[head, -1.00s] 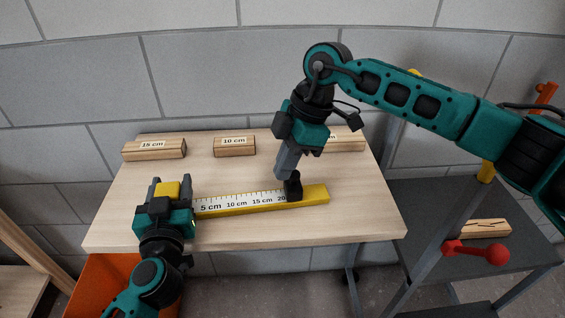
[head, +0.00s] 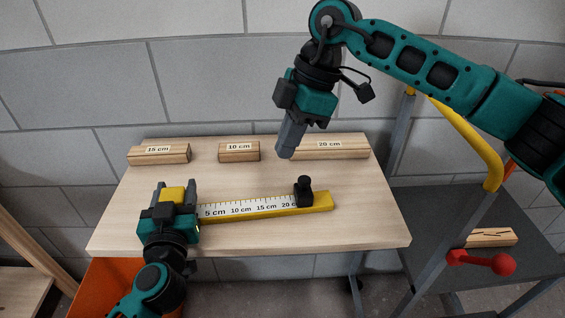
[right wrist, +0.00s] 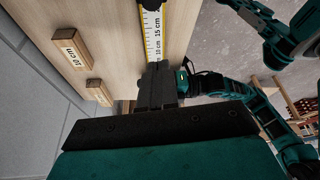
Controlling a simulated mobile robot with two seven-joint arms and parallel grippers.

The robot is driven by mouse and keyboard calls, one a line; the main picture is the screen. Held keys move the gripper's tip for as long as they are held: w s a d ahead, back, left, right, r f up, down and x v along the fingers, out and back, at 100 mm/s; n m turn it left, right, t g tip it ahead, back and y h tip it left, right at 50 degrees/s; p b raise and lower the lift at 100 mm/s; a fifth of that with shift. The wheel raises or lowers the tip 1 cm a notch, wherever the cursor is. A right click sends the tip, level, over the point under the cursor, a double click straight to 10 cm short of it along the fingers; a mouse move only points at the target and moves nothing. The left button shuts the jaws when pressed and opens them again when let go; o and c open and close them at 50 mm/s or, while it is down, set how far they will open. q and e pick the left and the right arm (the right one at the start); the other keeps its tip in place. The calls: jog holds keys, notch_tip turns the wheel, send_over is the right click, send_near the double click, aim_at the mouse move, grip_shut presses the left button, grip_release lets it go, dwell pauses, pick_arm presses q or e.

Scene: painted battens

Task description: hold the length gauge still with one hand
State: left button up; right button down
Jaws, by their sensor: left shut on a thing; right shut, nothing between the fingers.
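The length gauge (head: 265,207), a yellow bar with a white scale, lies on the table (head: 130,232); it also shows in the right wrist view (right wrist: 153,38). A black slider (head: 304,192) with a knob stands near its 20 cm mark. My left gripper (head: 175,189) is shut on the gauge at its left end, which it partly hides. My right gripper (head: 286,153) is shut and empty, raised above the table behind the gauge and apart from the slider. In the right wrist view its fingers (right wrist: 155,85) cover part of the scale.
Wooden battens labelled 15 cm (head: 159,154), 10 cm (head: 239,151) and 20 cm (head: 335,148) lie along the table's back edge. A grey cart (head: 520,250) with a short wooden piece (head: 491,237) stands at the right. An orange bin (head: 115,285) is below the table's left front.

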jog(key=v, duration=0.3)
jog(key=n+t+y, duration=0.1)
jog(key=n+y, duration=0.2)
jog(key=n, duration=0.3)
send_near(307, 185)
jog(key=s+d+r, duration=0.3)
jog(key=d, duration=0.3)
jog(key=shift+w+a+f, duration=0.45)
jog(key=shift+a+f, duration=1)
jog(key=shift+w+a+f, duration=0.4)
jog(key=shift+a+f, duration=1)
jog(key=shift+a, duration=0.05)
jog(key=shift+w+a+f, duration=0.45)
jog(key=shift+a+f, duration=1)
jog(key=shift+w+a+f, duration=0.1)
jog(key=shift+w+a, duration=0.1)
jog(key=shift+a, duration=0.55)
jog(key=shift+d, duration=0.1)
